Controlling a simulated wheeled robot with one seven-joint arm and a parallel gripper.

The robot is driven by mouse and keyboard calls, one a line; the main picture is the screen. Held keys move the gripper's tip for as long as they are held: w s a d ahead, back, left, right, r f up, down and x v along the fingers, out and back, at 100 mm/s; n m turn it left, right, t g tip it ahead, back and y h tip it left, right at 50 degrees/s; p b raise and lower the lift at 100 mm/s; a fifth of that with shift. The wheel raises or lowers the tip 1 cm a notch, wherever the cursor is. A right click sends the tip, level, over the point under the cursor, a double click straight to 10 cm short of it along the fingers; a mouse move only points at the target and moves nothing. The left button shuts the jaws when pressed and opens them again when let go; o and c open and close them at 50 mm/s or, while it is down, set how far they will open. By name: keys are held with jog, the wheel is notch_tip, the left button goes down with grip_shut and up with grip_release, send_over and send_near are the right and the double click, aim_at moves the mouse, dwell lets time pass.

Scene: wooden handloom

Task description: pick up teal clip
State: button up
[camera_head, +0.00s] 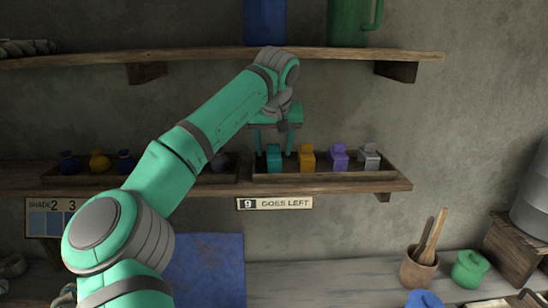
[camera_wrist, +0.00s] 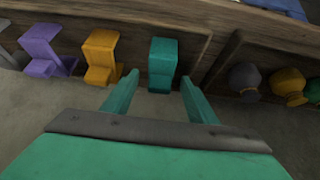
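The teal clip (camera_head: 274,158) stands in the right-hand wooden tray on the lower shelf, at the left end of a row of clips. In the wrist view the teal clip (camera_wrist: 162,65) is upright, just ahead of the fingertips and between their lines. My gripper (camera_head: 274,148) is directly above the tray at the teal clip, pointing down. In the wrist view my gripper (camera_wrist: 156,85) is open, with one finger to each side and nothing held. I cannot tell whether a finger touches the clip.
An orange clip (camera_head: 307,158), a purple clip (camera_head: 339,157) and a grey clip (camera_head: 369,157) share the tray (camera_head: 325,181). Small pouches (camera_head: 99,161) sit in the left tray. The upper shelf (camera_head: 340,54) passes above my gripper.

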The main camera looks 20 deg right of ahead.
jog(key=c, duration=1)
